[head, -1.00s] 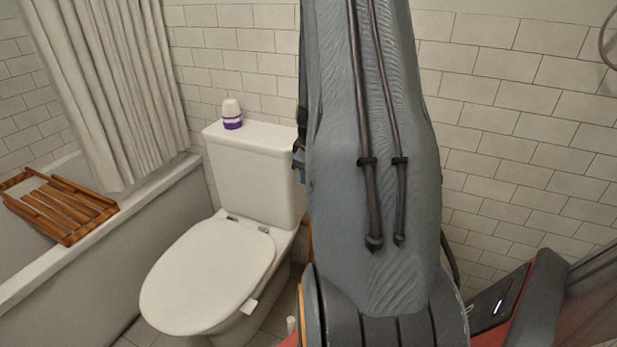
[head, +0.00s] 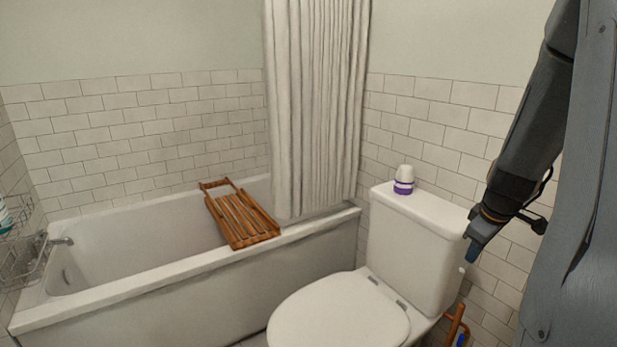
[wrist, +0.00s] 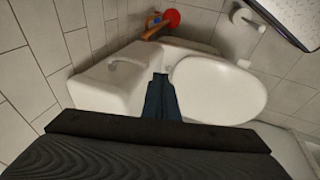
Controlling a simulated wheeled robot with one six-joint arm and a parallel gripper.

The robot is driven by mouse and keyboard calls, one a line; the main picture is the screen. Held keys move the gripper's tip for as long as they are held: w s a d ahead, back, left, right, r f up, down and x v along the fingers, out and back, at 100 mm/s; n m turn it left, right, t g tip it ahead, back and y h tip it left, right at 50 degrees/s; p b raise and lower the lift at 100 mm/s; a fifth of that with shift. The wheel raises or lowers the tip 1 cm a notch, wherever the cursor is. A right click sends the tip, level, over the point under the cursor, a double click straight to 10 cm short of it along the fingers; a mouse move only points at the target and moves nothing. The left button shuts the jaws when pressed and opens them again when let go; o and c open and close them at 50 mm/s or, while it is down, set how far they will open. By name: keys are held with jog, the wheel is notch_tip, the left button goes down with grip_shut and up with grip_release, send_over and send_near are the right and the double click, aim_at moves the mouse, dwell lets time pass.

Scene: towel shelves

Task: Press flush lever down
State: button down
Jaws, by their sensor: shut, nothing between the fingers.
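The white toilet tank (head: 408,240) stands against the tiled wall, with the lidded bowl (head: 338,318) in front. A small pale lever (head: 462,269) shows at the tank's right side, just below my gripper. In the wrist view the flush lever (wrist: 126,64) lies along the tank wall (wrist: 95,92), up and left of my fingertips. My gripper (head: 473,255) is shut and empty, pointing down beside the tank's right side. In the wrist view its closed dark blue fingers (wrist: 161,80) lie between lever and seat lid (wrist: 218,88). I see no clear contact with the lever.
A white and purple container (head: 404,180) stands on the tank lid. A wooden rack (head: 240,215) lies across the bathtub (head: 130,270), beside a curtain (head: 315,110). A wooden stand (head: 456,325) is low right of the tank. A red item (wrist: 172,17) shows beyond the toilet.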

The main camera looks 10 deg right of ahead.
jog(key=s+a+r+m+g+p, duration=0.1)
jog(key=s+a, duration=0.3)
jog(key=a, duration=0.7)
jog(key=s+a+r+m+g+y+p, duration=0.1)
jog(key=s+a+r+m+p, duration=0.1)
jog(key=a, duration=0.8)
jog(key=s+a+r+m+g+y+p, duration=0.1)
jog(key=s+a+r, duration=0.1)
jog(key=s+a, duration=0.5)
jog(key=a, duration=0.4)
jog(key=shift+a+r+p, duration=0.35)
jog(key=shift+r+p, duration=0.05)
jog(key=c, duration=2.2)
grip_release()
jog(key=shift+s+a+m+g, duration=0.15)
jog(key=shift+s+m+g, duration=0.15)
jog(key=shift+s, duration=0.1)
jog(key=o, duration=0.4)
jog(key=shift+s, duration=0.15)
